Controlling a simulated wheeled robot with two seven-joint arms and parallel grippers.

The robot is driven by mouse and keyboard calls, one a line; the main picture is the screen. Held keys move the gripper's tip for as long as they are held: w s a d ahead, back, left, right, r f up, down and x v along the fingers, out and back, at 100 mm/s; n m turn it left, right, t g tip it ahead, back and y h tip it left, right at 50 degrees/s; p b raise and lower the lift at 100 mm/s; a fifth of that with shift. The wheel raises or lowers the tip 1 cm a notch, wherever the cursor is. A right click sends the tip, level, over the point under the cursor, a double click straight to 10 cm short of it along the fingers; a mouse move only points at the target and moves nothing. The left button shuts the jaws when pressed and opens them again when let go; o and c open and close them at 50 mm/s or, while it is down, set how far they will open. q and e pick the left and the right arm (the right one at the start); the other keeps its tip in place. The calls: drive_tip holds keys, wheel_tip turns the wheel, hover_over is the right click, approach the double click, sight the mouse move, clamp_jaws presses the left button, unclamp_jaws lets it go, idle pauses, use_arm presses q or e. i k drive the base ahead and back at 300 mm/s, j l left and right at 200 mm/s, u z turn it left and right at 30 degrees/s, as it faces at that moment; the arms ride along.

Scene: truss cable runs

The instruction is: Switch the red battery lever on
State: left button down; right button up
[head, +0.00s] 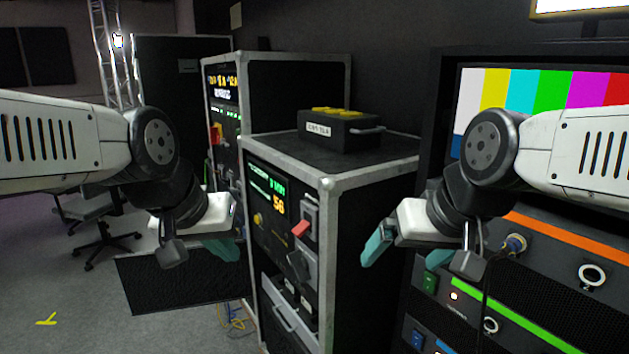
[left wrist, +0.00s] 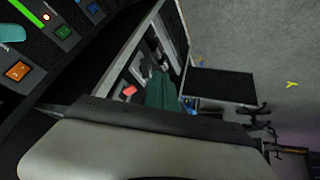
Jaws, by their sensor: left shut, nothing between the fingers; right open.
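The red battery lever (head: 301,228) sits on the front panel of a black flight case, under a grey switch housing and right of a lit display (head: 265,189). Its handle juts out toward the front and left. It also shows in the left wrist view (left wrist: 129,90), beside the teal fingers. My left gripper (head: 222,248) is shut and empty, left of the panel and apart from the lever. It shows in the left wrist view too (left wrist: 160,92). My right gripper (head: 376,250) is open and empty, in front of the case's right side, apart from the lever.
A dark knob (head: 299,265) sits just below the lever, and a yellow knob (head: 257,219) to its left. A black box (head: 341,131) with yellow tops stands on the case. A rack (head: 540,262) with switches and connectors stands at the right. Floor (head: 80,300) at the left is mostly clear.

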sight(301, 227)
drive_tip(key=k+l, duration=0.5)
drive_tip(key=k, duration=0.15)
drive_tip(key=k+l+u, duration=0.1)
drive_tip(key=k+l, duration=0.45)
drive_tip(key=k+j, duration=0.1)
drive_tip(key=j, duration=0.95)
drive_tip(key=i+j+u, duration=0.25)
drive_tip(key=u, duration=0.2)
drive_tip(key=i+j+u, duration=0.2)
drive_tip(key=i+u, duration=0.2)
drive_tip(key=l, duration=0.25)
